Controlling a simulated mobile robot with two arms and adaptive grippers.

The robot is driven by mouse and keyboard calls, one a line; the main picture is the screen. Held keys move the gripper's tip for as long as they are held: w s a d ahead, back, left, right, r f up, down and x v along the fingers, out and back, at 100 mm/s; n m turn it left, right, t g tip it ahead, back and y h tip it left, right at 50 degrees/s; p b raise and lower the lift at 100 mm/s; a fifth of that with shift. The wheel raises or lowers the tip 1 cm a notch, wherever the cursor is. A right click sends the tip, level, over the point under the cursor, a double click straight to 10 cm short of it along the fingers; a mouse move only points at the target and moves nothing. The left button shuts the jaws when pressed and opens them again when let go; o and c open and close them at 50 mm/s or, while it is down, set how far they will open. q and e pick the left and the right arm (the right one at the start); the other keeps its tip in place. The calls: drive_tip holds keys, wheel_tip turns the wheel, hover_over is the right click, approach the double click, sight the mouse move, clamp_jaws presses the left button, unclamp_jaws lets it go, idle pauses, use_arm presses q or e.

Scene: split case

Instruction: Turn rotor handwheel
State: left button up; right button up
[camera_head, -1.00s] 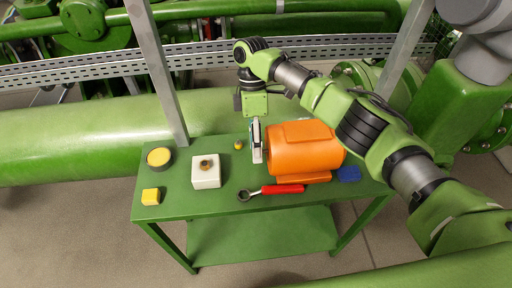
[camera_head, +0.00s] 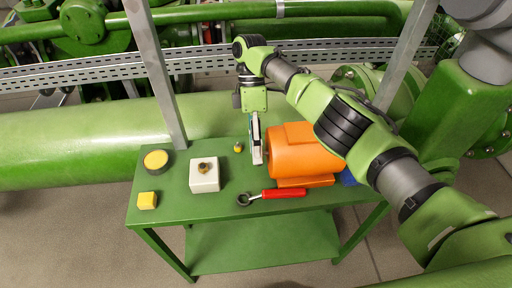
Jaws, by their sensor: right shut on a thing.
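An orange motor-like housing (camera_head: 305,158) lies on its side on the green table (camera_head: 165,212). My right gripper (camera_head: 257,155) points down at the left end face of the housing. It is shut on a thin pale part there, seen edge-on, which I take for the rotor handwheel (camera_head: 264,148). The fingers and arm hide most of this part, so its exact shape cannot be told. My left gripper is not in view.
A red-handled wrench (camera_head: 272,194) lies in front of the housing. A white block with a brass knob (camera_head: 204,178), a yellow-topped round thing (camera_head: 157,160), a yellow cube (camera_head: 147,200) and a blue piece (camera_head: 348,178) are also on the table. Metal posts (camera_head: 155,75) rise behind.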

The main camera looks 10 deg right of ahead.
drive_tip(key=o, duration=1.1)
drive_tip(key=shift+w+r, duration=0.1)
drive_tip(key=shift+r, duration=0.45)
wheel_tip(320, 180, up, 9)
drive_tip(key=shift+f, duration=0.15)
